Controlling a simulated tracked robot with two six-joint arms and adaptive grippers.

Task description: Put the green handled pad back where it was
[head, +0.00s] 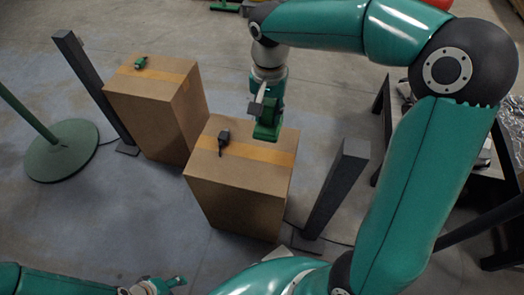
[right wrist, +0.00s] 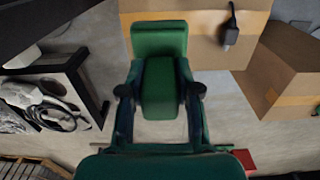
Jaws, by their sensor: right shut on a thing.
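The green handled pad (head: 266,131) is held in my right gripper (head: 267,108) beside the far right edge of the nearer cardboard box (head: 240,190). In the right wrist view the pad (right wrist: 159,42) shows a wide block and a narrower part between the two dark fingertips of my right gripper (right wrist: 160,90), which is shut on it. The pad overlaps the box edge in this view; I cannot tell whether they touch. My left gripper (head: 155,287) is at the bottom edge of the head view, partly cut off, and its opening is unclear.
A dark tool (head: 224,139) lies on the nearer box. A small green object (head: 141,63) sits on the farther box (head: 150,110). Dark posts (head: 334,195) (head: 92,88) stand beside the boxes. A cluttered table (head: 497,150) is at right.

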